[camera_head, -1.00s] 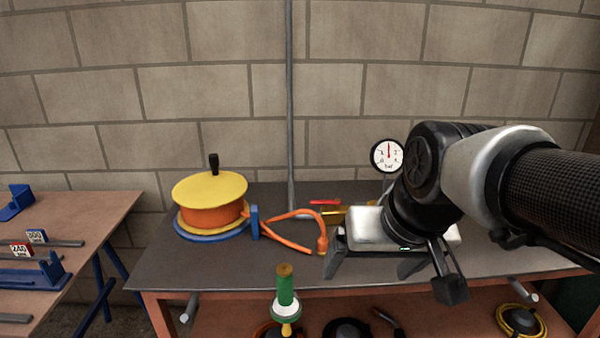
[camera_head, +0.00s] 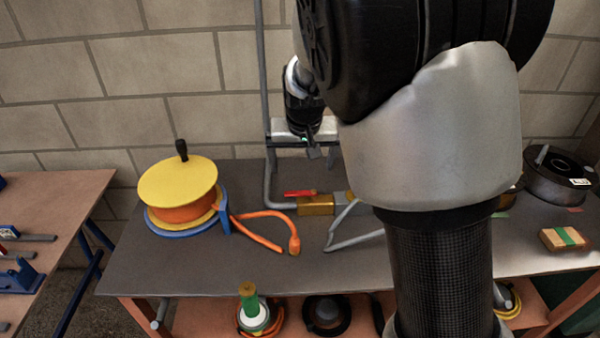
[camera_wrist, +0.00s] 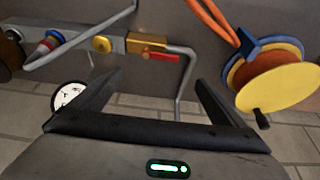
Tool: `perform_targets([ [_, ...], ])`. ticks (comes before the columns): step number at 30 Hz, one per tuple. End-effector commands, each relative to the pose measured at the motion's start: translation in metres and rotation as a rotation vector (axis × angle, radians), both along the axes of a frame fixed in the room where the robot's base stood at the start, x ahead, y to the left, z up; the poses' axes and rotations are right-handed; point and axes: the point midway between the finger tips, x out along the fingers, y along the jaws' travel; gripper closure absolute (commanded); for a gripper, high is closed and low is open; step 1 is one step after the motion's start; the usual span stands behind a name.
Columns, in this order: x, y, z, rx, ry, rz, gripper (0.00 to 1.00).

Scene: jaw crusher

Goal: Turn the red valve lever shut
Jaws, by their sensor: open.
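The red valve lever (camera_head: 300,193) sits on a brass valve body (camera_head: 316,204) at the back of the workbench. In the wrist view the red lever (camera_wrist: 160,57) reaches right from the brass body (camera_wrist: 147,42), roughly along the grey pipe. My gripper (camera_head: 302,156) is behind and above the lever in the head view, partly hidden by my arm. In the wrist view my gripper (camera_wrist: 158,88) has its fingers wide apart and empty, with the lever beyond the tips, between their lines. The lever does not touch the fingers.
A grey pipe (camera_head: 268,100) rises up the block wall beside the valve. A yellow-orange hose reel (camera_head: 185,195) with an orange hose stands left. The pressure gauge (camera_wrist: 70,95) is near one finger.

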Motion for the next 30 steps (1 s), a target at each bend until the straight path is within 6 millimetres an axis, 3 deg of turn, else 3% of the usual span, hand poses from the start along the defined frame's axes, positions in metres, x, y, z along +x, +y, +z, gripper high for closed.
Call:
perform_targets([
  [3,0.010,-0.001,-0.029,-0.003,0.003,-0.001,0.05],
  [15,0.041,-0.001,-0.104,-0.002,0.002,-0.001,0.05],
  [21,0.050,0.000,-0.121,0.000,0.001,0.000,0.05],
  [30,0.052,0.000,-0.124,0.001,0.000,0.000,0.05],
])
